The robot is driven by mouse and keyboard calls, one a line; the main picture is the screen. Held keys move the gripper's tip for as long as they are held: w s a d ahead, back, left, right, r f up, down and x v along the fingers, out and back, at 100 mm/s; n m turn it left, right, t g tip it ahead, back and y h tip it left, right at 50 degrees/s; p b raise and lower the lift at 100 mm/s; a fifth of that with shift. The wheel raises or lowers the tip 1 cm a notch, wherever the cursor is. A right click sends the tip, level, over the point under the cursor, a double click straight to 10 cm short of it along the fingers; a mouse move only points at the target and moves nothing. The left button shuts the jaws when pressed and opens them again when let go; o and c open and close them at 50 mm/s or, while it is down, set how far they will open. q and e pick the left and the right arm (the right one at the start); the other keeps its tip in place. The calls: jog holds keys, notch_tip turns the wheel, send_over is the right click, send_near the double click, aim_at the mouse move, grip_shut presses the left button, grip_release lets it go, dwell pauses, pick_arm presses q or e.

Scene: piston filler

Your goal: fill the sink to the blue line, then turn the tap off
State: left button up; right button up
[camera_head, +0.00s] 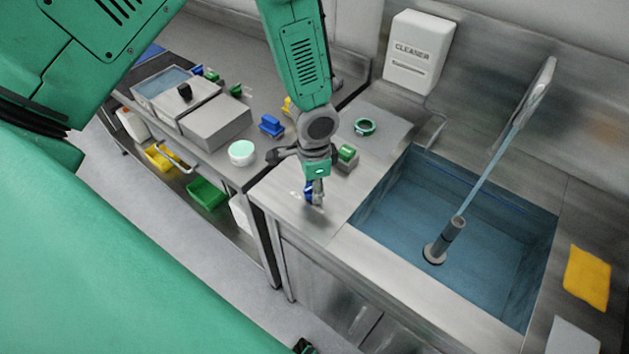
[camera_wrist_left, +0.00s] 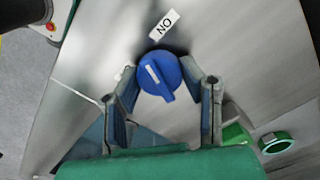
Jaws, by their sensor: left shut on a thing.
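My left gripper (camera_head: 314,196) is shut on the blue tap knob (camera_wrist_left: 158,74) at the counter's front edge. In the left wrist view its fingers (camera_wrist_left: 162,108) flank the knob, whose white mark shows near an "ON" label (camera_wrist_left: 164,25). The tap spout (camera_head: 541,88) rises at the sink's back right, and a stream of water (camera_head: 488,172) runs from it into the sink (camera_head: 385,275). Bluish water surrounds a grey standpipe (camera_head: 447,241). A dark blue line (camera_head: 487,183) shows on the sink's back wall; I cannot tell exactly how the water stands against it.
A green ring (camera_head: 365,127) and a green block (camera_head: 347,154) sit on the counter left of the sink. A cleaner dispenser (camera_head: 419,52) hangs behind. A round white-and-mint tub (camera_head: 242,153) and several blocks stand on the left bench.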

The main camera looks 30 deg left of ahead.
pick_arm(q)
jog(key=m+p, duration=0.1)
jog(key=m, duration=0.3)
jog(key=shift+w+r+m+p, duration=0.1)
jog(key=shift+w+m+p, duration=0.05)
jog(key=shift+m+p, duration=0.25)
dwell(0.4)
jog(key=o, duration=1.1)
jog(key=shift+o, duration=0.2)
notch_tip(320, 180, up, 12)
